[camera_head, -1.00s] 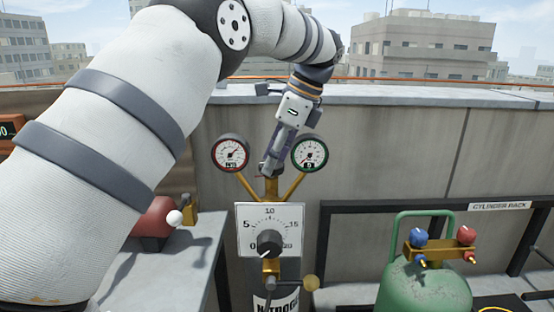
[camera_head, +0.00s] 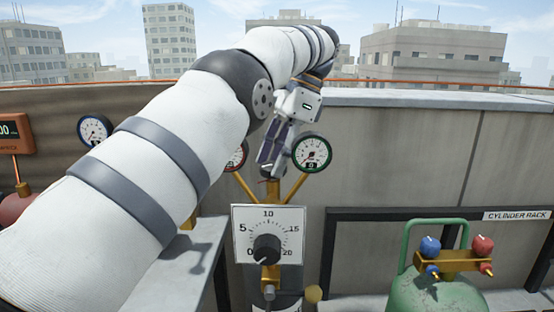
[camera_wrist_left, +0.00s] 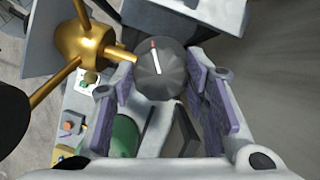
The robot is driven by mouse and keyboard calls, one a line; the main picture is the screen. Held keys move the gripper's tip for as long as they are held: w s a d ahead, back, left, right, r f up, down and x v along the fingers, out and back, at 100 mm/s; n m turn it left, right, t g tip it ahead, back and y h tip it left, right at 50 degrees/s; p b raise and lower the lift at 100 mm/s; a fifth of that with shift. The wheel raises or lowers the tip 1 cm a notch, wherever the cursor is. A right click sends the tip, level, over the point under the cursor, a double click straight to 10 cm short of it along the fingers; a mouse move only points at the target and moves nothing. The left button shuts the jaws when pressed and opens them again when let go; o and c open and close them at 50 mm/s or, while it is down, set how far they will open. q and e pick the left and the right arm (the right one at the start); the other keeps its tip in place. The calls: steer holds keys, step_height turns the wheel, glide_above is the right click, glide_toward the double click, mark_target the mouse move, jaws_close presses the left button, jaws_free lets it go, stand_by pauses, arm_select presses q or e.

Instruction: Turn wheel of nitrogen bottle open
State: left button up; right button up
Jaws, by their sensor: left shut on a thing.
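The nitrogen bottle (camera_head: 290,303) stands at the bottom middle of the head view, mostly hidden, with a brass valve stem rising between two gauges. Its wheel shows in the left wrist view as a dark, faceted round knob (camera_wrist_left: 160,76) with a red and white pointer mark. My left gripper (camera_head: 269,172) reaches down onto the top of the stem in the head view and hides the wheel there. In the left wrist view its purple-padded fingers stand on both sides of the wheel, shut on it. My right gripper is in neither view.
A dial plate (camera_head: 241,222) with a black knob (camera_head: 267,248) sits below the gauges. The green-rimmed gauge (camera_head: 311,152) is close right of my gripper. A green bottle (camera_head: 437,292) and a black rack rail (camera_head: 385,213) stand to the right. A grey wall is behind.

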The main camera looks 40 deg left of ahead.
arm_select(q)
steer(key=shift+f, duration=0.15)
steer(key=o, duration=1.1)
steer(key=shift+o, duration=0.2)
